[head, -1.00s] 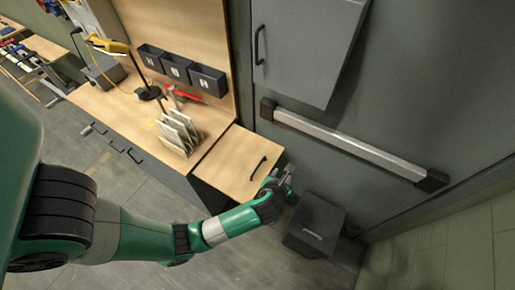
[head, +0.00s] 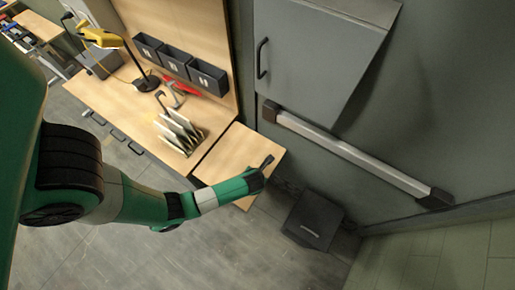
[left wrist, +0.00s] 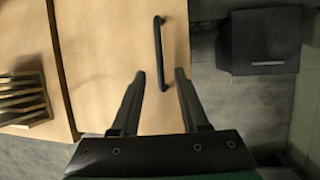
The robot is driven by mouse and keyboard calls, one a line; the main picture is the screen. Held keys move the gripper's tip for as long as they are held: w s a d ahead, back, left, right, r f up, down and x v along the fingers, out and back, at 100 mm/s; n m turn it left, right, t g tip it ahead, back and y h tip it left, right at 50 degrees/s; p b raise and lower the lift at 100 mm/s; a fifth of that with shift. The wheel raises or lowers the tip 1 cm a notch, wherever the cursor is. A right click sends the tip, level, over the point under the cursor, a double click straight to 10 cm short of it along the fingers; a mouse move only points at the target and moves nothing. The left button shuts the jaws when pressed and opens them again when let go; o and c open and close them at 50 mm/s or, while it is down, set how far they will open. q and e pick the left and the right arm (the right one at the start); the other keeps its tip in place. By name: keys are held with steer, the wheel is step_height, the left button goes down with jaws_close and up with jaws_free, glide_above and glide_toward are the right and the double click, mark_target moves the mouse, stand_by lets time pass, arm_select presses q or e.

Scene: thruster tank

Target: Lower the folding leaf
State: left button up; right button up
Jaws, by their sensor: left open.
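The folding leaf (head: 232,153) is a pale wooden panel at the right end of the workbench, raised about level with its top. In the left wrist view the leaf (left wrist: 105,45) carries a dark bar handle (left wrist: 158,45) near its right edge. My left gripper (head: 262,175) is over the leaf's outer edge by the handle. Its two fingers (left wrist: 161,76) are open and the handle's near end shows between them. I cannot tell the height gap to the handle. In the head view the gripper partly hides the handle. My right gripper is out of view.
The workbench (head: 105,95) holds a rack of upright plates (head: 178,132), hand tools and a yellow lamp (head: 102,38). A dark box (head: 313,218) stands on the floor right of the leaf. A grey cabinet (head: 320,50) and a rail (head: 350,152) are on the wall.

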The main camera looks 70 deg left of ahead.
arm_select(q)
steer(key=b+x, duration=0.1)
steer(key=x, duration=0.4)
steer(key=shift+a, duration=0.1)
jaws_close()
stand_by(1.2)
